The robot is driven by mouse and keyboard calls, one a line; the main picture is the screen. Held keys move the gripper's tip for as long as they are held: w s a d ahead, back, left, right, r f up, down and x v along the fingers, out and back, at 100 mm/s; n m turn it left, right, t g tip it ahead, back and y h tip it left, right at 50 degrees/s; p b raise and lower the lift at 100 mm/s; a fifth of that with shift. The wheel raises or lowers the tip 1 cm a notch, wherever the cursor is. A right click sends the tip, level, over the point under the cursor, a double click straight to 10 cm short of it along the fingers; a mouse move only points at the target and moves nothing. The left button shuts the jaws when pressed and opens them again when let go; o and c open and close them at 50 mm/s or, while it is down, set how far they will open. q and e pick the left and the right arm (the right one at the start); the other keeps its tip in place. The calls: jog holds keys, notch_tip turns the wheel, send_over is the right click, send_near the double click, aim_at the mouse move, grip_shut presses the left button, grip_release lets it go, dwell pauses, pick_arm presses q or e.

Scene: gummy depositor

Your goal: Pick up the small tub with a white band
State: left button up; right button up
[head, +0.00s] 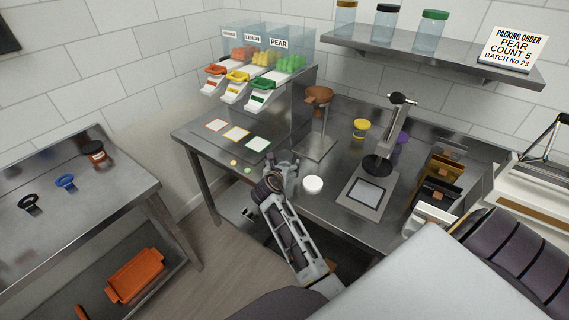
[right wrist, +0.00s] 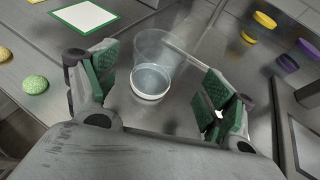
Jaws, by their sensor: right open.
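The small tub with a white band (head: 313,185) stands on the steel table, near its front edge. In the right wrist view the tub (right wrist: 151,75) looks clear, with a white ring at its end nearer to me. In the right wrist view my right gripper (right wrist: 155,95) is open, with green pads left and right of the tub. Gaps show on both sides, and no grip on it is visible. My left gripper is not in view.
Yellow (head: 361,127) and purple (head: 401,139) tubs stand farther back. A brown funnel (head: 319,95) on a stand is behind the white-banded tub, and a black-headed device (head: 370,190) is right of it. Loose green (right wrist: 35,84) and orange (right wrist: 4,54) gummies lie left of the gripper.

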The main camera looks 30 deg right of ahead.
aim_at(286, 158)
dwell(0.4)
jog(key=shift+x, duration=2.65)
jog(key=shift+a, duration=0.2)
jog(key=c, duration=1.1)
